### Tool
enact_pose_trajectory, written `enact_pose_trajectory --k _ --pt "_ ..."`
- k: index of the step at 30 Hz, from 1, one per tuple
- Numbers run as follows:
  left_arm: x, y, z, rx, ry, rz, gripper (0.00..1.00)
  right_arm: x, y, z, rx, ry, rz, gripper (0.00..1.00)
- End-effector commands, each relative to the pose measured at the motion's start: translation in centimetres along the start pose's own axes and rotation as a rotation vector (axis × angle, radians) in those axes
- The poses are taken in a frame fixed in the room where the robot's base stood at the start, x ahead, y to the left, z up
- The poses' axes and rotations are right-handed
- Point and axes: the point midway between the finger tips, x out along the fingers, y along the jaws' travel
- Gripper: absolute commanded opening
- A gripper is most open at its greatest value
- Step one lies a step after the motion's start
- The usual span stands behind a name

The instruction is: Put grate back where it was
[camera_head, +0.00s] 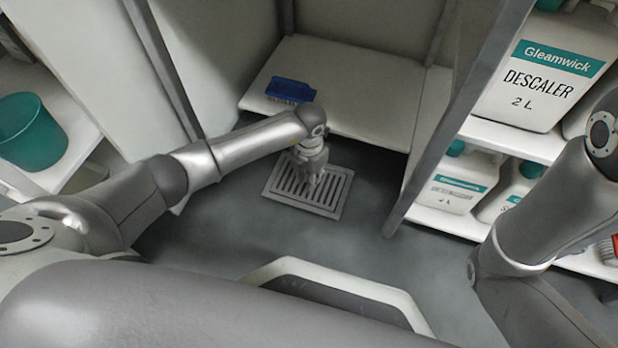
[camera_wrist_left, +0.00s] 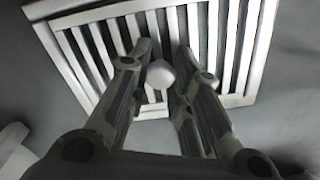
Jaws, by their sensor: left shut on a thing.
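The grate (camera_head: 329,193), a pale grey square with dark slots, is at floor level in front of the white shelf unit. In the left wrist view the grate (camera_wrist_left: 210,40) fills the upper part, tilted in the picture. My left gripper (camera_head: 314,176) points down at the grate's middle. In the left wrist view its fingers are on either side of a pale round knob (camera_wrist_left: 160,74) at the grate, and it is shut on the grate. Whether the grate is slightly raised or flush with the floor I cannot tell. My right arm shows at the right, but its gripper is out of view.
A blue item (camera_head: 290,90) lies on the low shelf (camera_head: 345,110) behind the grate. Descaler containers (camera_head: 535,85) stand on the right shelves. A teal bucket (camera_head: 30,132) is at the far left. Grey floor (camera_head: 215,235) around the grate is clear.

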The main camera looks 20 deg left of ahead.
Motion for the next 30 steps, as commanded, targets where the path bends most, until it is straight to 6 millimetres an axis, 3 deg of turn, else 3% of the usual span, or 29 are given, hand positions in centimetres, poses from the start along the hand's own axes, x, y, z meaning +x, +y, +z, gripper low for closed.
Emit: enact_pose_trajectory --k 8,9,13,23,30 --pt "0.1 0.0 0.1 0.000 -0.002 0.001 0.00 -0.1 0.0 0.0 0.000 0.000 0.000 0.48" --pt "0.1 0.0 0.0 -0.001 0.000 0.001 0.24 0.0 0.0 0.0 0.000 0.001 0.000 0.48" --pt "0.1 0.0 0.0 -0.001 0.000 0.001 0.40 0.0 0.0 0.0 0.000 0.000 0.000 0.48" --pt "0.1 0.0 0.0 0.000 -0.001 0.001 0.41 0.1 0.0 0.0 0.000 0.000 0.000 0.48" --pt "-1.4 0.0 0.1 0.000 -0.002 0.001 0.41 1.1 0.2 0.4 -0.001 0.000 0.000 0.48"
